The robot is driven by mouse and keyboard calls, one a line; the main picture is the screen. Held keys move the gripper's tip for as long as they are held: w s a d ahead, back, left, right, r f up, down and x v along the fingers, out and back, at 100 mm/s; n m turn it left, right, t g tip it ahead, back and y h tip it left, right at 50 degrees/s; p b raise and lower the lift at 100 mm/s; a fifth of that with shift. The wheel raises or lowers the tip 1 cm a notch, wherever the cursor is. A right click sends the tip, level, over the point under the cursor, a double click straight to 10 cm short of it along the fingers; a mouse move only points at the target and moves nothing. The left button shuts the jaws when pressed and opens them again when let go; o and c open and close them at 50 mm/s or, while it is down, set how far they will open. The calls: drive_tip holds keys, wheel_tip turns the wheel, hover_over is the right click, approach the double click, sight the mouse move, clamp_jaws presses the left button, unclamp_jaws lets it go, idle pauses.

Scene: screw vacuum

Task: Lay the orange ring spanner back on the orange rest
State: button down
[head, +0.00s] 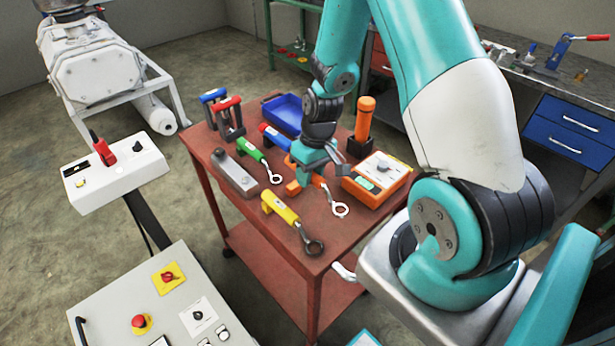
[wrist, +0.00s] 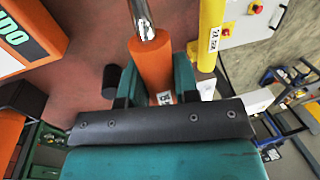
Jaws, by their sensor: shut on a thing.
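The orange ring spanner shows in the head view with its orange handle (head: 319,181) under my gripper and its bright ring end (head: 340,209) pointing toward the front right. In the wrist view its handle (wrist: 153,62) lies between the fingers of my gripper (wrist: 155,80). My gripper (head: 312,163) is shut on this handle. A small orange block (head: 293,188), which looks like the orange rest, stands just left of the gripper on the red cart. Part of the handle is hidden by the gripper, and I cannot tell how high the spanner is above the cart top.
On the red cart (head: 235,197) lie a yellow spanner (head: 281,208), a green spanner (head: 251,150), a grey block (head: 233,173) and a blue tray (head: 283,112).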

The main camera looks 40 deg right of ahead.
drive_tip(key=shift+s, duration=0.15)
drive_tip(key=shift+f+b, duration=1.9)
drive_tip(key=shift+f, duration=0.7)
drive_tip(key=shift+f, duration=0.2)
drive_tip(key=shift+f+b, duration=0.3)
drive_tip(key=shift+f, duration=0.1)
drive_tip(key=shift+f, duration=0.2)
unclamp_jaws()
idle(0.5)
drive_tip(key=shift+r, duration=0.15)
idle(0.3)
